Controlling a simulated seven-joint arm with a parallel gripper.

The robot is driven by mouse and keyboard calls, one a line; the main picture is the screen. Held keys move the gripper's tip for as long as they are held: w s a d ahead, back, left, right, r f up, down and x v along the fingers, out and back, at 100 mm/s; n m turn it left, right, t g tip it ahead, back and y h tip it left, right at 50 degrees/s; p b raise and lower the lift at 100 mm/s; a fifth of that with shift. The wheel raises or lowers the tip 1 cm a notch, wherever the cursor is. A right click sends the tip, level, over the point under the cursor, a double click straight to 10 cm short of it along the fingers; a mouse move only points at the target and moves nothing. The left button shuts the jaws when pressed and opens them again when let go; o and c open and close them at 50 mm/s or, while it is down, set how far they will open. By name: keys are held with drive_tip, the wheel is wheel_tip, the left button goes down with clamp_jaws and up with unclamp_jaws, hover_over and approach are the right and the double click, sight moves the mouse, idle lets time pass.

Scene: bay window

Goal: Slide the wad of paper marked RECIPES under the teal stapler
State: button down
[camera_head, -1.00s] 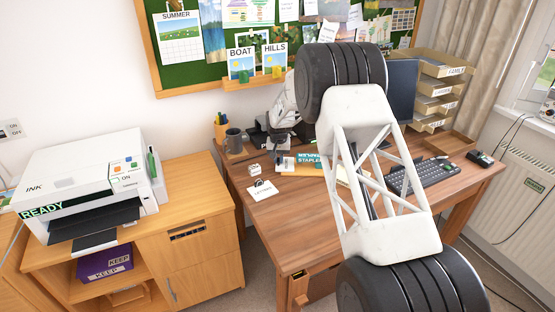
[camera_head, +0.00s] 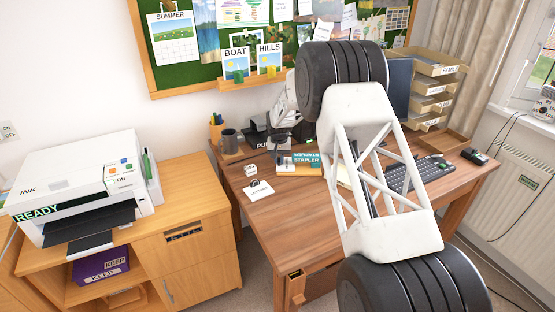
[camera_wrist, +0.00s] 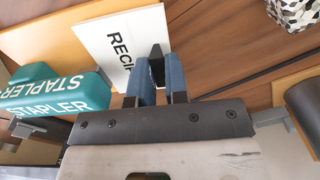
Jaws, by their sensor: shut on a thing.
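The white RECIPES wad of paper (camera_wrist: 105,40) lies flat in the wrist view, with a black clip (camera_wrist: 157,62) at its right edge. My gripper (camera_wrist: 160,75) has its blue fingers shut on that clip. The teal stapler (camera_wrist: 60,90) is just left of the wad, and the edges are close; I cannot tell whether they touch or overlap. In the head view the stapler (camera_head: 306,160) sits on a tan board (camera_head: 300,172) on the desk. My gripper (camera_head: 284,160) is at its left end there, and the wad is not clearly visible.
A LETTERS wad with a black clip (camera_head: 258,190) and a small white block (camera_head: 250,170) lie left of the stapler. A dark mug (camera_head: 230,141) stands behind. A keyboard (camera_head: 420,173) is at right. The desk front (camera_head: 290,230) is clear.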

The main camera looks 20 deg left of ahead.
drive_tip(key=shift+w+d, duration=0.2)
drive_tip(key=shift+d, duration=0.5)
drive_tip(key=shift+f, duration=0.1)
idle(0.9)
drive_tip(key=c, duration=1.1)
unclamp_jaws()
drive_tip(key=shift+o, duration=0.2)
drive_tip(key=shift+r, duration=3.5)
